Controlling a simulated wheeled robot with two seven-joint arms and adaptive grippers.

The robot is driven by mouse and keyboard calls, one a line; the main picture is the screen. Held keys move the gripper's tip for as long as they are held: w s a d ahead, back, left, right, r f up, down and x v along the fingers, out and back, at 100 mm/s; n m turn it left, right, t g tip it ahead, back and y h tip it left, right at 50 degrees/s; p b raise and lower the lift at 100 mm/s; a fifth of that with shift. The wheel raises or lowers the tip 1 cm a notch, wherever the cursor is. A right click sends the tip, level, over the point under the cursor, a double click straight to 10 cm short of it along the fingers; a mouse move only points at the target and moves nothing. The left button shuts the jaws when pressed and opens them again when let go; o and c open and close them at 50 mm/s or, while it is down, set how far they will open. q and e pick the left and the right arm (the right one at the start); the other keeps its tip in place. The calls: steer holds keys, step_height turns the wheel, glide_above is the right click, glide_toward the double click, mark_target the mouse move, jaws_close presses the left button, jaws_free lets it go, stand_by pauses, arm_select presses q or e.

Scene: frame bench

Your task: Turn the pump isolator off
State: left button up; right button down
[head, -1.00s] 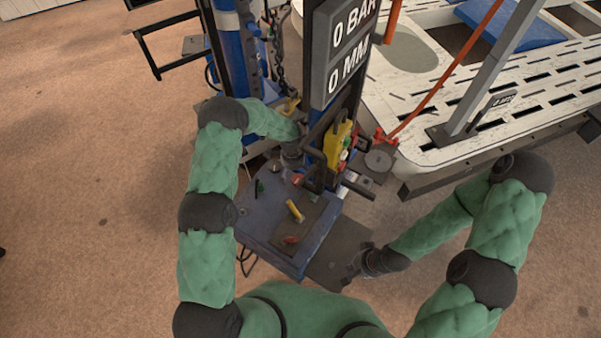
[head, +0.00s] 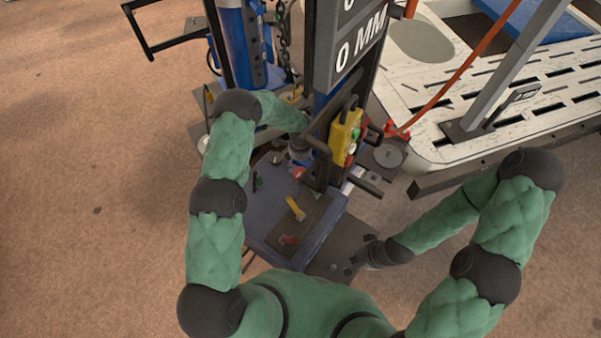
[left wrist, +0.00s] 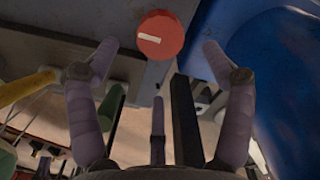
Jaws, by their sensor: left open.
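The pump isolator looks to be the round red knob (left wrist: 160,36) with a white bar, seen in the left wrist view on a grey face. The bar lies nearly level, slightly tilted. My left gripper (left wrist: 160,60) is open, with a purple-grey finger on each side of the knob and a third below; no finger visibly touches it. In the head view my left gripper (head: 301,153) is beside the dark post, just above a small red part (head: 298,172) on the blue cabinet. My right gripper (head: 360,260) hangs right of the cabinet; its fingers are unclear.
The blue cabinet (head: 262,222) carries a yellow lever (head: 295,208) and a small red lever (head: 289,240). A yellow control box (head: 345,135) and a display (head: 352,45) reading "0 MM" are on the post. A slotted white bench (head: 470,120) stands at right. Open floor lies left.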

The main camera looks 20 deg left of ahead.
mark_target(300, 173)
arm_select(q)
step_height(300, 173, down, 8)
steer(key=shift+r+b, duration=0.2)
steer(key=shift+b, duration=0.3)
steer(key=c, duration=1.2)
